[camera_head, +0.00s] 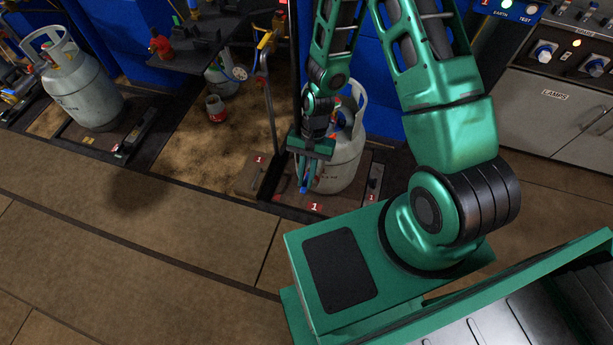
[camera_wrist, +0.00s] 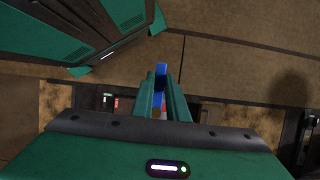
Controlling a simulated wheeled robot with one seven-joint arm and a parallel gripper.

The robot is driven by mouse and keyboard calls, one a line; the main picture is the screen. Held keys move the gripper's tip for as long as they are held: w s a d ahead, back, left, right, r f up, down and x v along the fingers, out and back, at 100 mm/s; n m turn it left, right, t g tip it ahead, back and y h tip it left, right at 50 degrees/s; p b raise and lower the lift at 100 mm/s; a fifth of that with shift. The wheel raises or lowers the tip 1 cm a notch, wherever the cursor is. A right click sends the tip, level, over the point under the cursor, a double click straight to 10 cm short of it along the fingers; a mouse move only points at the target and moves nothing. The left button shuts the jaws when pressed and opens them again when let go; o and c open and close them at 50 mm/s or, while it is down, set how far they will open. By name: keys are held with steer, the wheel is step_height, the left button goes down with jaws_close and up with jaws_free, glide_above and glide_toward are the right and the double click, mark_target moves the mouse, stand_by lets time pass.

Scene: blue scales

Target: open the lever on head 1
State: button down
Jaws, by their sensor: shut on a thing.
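My gripper (camera_head: 305,178) points down in front of a grey gas cylinder (camera_head: 344,158) on the scale marked 1. The gripper is shut on a blue piece (camera_head: 303,188), whose end sticks out below the fingers. In the wrist view, the same blue piece (camera_wrist: 161,72) sits between the green fingers of my gripper (camera_wrist: 161,80) and projects past their tips. I cannot tell whether this blue piece is the lever on head 1. The gripper and arm hide part of the cylinder and its top.
A red plate marked 1 (camera_head: 315,206) lies at the scale's front edge. A thin upright post (camera_head: 270,110) stands left of the cylinder. Another cylinder (camera_head: 82,88) stands at far left. A grey cabinet (camera_head: 555,115) is at right. The front-left floor (camera_head: 130,240) is clear.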

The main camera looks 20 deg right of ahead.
steer(key=c, duration=1.7)
jaws_free()
steer(key=v, duration=1)
steer(key=shift+w+d+r, duration=0.1)
steer(key=shift+w+r, duration=0.05)
steer(key=shift+r, duration=0.2)
